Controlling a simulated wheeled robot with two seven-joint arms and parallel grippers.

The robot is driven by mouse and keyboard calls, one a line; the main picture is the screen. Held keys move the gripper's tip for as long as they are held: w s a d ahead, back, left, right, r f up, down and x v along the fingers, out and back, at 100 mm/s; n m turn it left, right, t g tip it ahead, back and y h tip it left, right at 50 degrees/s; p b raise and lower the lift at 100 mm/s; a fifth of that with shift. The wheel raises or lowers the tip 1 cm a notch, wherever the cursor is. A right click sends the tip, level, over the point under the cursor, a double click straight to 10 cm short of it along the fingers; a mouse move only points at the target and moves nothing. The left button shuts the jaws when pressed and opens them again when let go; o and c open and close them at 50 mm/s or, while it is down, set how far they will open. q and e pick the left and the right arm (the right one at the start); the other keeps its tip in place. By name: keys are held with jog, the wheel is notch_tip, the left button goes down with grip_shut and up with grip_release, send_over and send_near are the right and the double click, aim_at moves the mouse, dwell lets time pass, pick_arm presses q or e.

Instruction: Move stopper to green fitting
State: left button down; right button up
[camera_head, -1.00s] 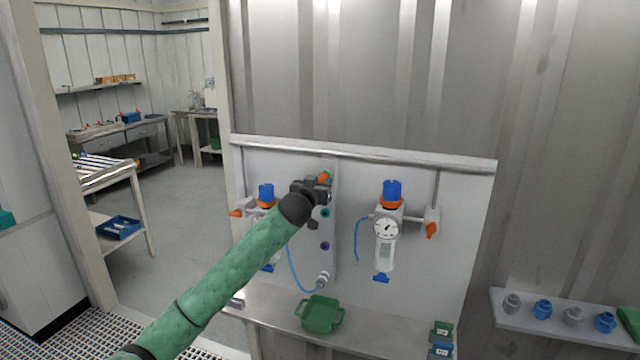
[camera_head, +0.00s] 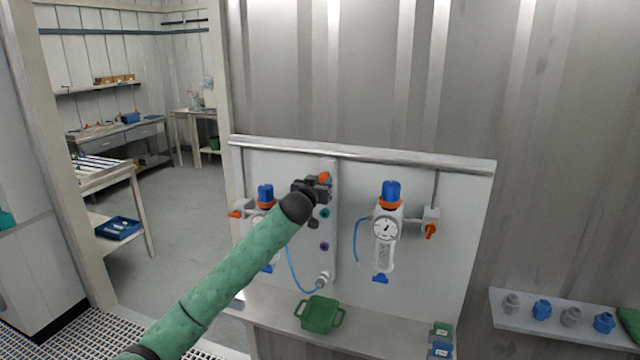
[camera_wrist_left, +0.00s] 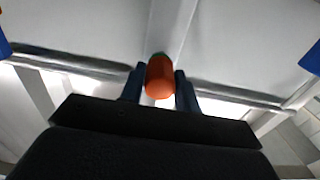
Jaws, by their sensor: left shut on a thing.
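The orange stopper (camera_wrist_left: 160,78) is between the two fingers of my left gripper (camera_wrist_left: 160,90), which is shut on it. In the head view the stopper (camera_head: 325,176) shows just above the gripper (camera_head: 320,187), in front of the upper part of the grey fitting strip. A thin green edge, likely the green fitting (camera_wrist_left: 160,54), shows right behind the stopper's far end in the wrist view. I cannot tell whether they touch. Lower on the strip are a teal fitting (camera_head: 325,213) and a purple fitting (camera_head: 325,246). My right gripper is out of view.
A vessel with a gauge (camera_head: 386,229) hangs right of the strip; another with a blue cap (camera_head: 265,194) is partly behind my arm. A blue hose (camera_head: 292,270) hangs below. A green tray (camera_head: 320,314) stands on the ledge. A metal rail (camera_head: 400,155) tops the panel.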

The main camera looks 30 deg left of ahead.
pick_arm(q)
jog(key=c, duration=0.9)
grip_release()
jog(key=shift+c, duration=0.2)
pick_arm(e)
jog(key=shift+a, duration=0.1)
pick_arm(q)
jog(key=shift+s+d+f+b, duration=0.1)
jog(key=shift+s+f+b, duration=0.05)
jog(key=shift+s+b, duration=0.2)
jog(key=b+v, duration=0.3)
jog(key=v, duration=0.4)
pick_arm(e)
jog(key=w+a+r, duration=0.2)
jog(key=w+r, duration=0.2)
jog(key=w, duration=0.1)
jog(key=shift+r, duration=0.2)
